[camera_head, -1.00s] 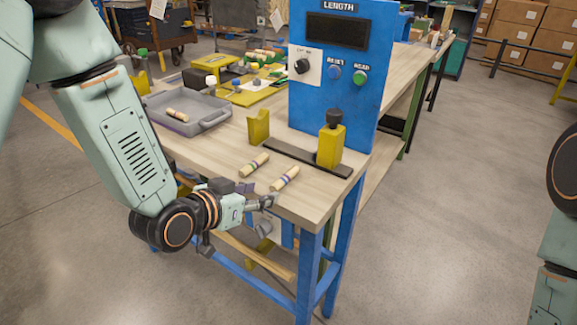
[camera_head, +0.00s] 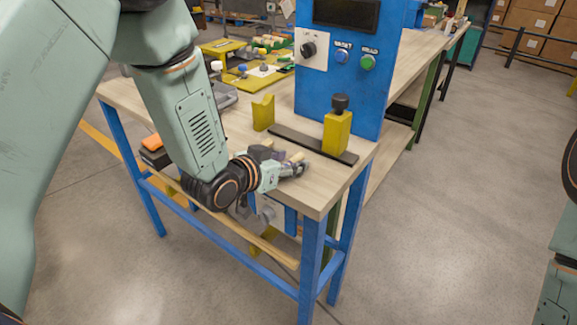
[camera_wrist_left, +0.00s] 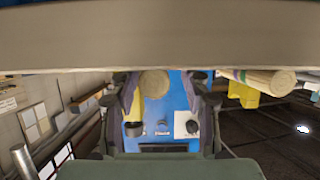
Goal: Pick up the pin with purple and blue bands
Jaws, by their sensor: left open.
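My left gripper (camera_head: 294,168) is at the table's front edge, and its jaws are open. In the left wrist view its two fingers (camera_wrist_left: 160,103) stand on either side of the round end of a wooden pin (camera_wrist_left: 154,83). The bands of this pin are hidden there. In the head view only a small light piece of it (camera_head: 297,157) shows past the gripper. A second wooden pin (camera_wrist_left: 262,80), with purple and green bands near its far end, lies to the right in the wrist view, outside the fingers. My right gripper is out of view.
The wooden table (camera_head: 340,185) has its edge close by the left gripper. A grey tray (camera_head: 225,97) is partly hidden by my arm.

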